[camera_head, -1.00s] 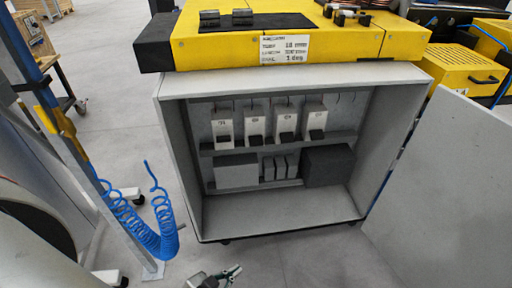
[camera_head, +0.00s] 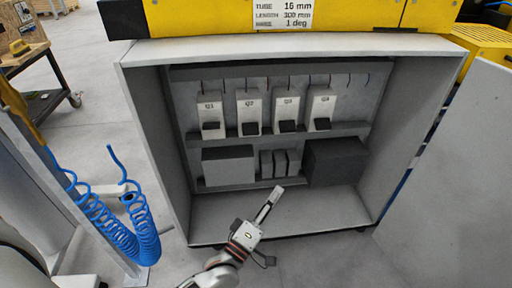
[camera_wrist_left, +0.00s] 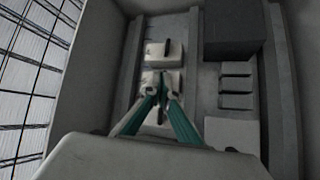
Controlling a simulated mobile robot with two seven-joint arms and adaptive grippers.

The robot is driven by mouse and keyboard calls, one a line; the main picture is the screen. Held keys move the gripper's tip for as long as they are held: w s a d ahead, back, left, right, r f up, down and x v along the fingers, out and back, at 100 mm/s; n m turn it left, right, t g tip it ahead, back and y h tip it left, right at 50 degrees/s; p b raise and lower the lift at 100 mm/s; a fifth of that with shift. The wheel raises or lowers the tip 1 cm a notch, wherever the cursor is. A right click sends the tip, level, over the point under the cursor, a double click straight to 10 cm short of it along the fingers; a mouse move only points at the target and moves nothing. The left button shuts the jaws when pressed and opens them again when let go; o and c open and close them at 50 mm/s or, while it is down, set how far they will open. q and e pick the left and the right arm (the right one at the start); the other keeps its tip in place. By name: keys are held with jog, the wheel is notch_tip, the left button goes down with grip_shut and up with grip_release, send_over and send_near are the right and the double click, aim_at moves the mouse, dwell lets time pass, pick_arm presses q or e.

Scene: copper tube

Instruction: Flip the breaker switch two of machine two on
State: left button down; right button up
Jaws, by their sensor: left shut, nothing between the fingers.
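The open grey cabinet (camera_head: 160,130) holds a row of white breakers marked Q1 to Q4, each with a black switch low on its front. Breaker Q2 (camera_head: 249,105) is second from the left; its switch (camera_head: 250,128) looks set like the others. My left gripper (camera_head: 274,196) is shut and empty, in front of the cabinet's lower part and below the breakers. In the left wrist view its teal fingers (camera_wrist_left: 160,83) meet and overlap a white breaker, partly hiding it; another breaker (camera_wrist_left: 163,52) shows above. I cannot tell any contact. My right gripper is not in view.
Below the breakers sit a grey box (camera_head: 228,165), small grey blocks (camera_head: 280,162) and a dark box (camera_head: 335,161). The cabinet door (camera_head: 450,180) stands open at the right. A blue coiled hose (camera_head: 125,235) hangs at the left.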

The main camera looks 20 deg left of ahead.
aim_at(250, 129)
pick_arm(q)
jog(key=w+a+f+n+y+b, duration=0.3)
jog(key=w+a+n+y+b, duration=0.2)
jog(key=n, duration=1)
jog(key=w+a+f+n+t+y+b, duration=0.1)
jog(key=w+a+f+n+y+b, duration=0.3)
jog(key=n+y, duration=0.8)
jog(key=a+n+b, duration=0.2)
jog(key=n+b, duration=0.1)
jog(key=shift+w+a+f+n+y, duration=0.25)
jog(key=shift+w+a+n+y, duration=0.05)
jog(key=shift+w, duration=0.05)
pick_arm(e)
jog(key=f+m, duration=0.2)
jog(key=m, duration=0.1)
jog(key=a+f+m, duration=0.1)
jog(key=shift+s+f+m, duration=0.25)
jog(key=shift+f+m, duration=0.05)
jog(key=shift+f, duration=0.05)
pick_arm(q)
jog(key=shift+w+r, duration=0.1)
jog(key=w+a+r, duration=0.3)
jog(key=w+r, duration=0.2)
jog(key=r, duration=0.4)
jog(key=shift+r+p, duration=0.35)
jog(key=shift+p, duration=0.1)
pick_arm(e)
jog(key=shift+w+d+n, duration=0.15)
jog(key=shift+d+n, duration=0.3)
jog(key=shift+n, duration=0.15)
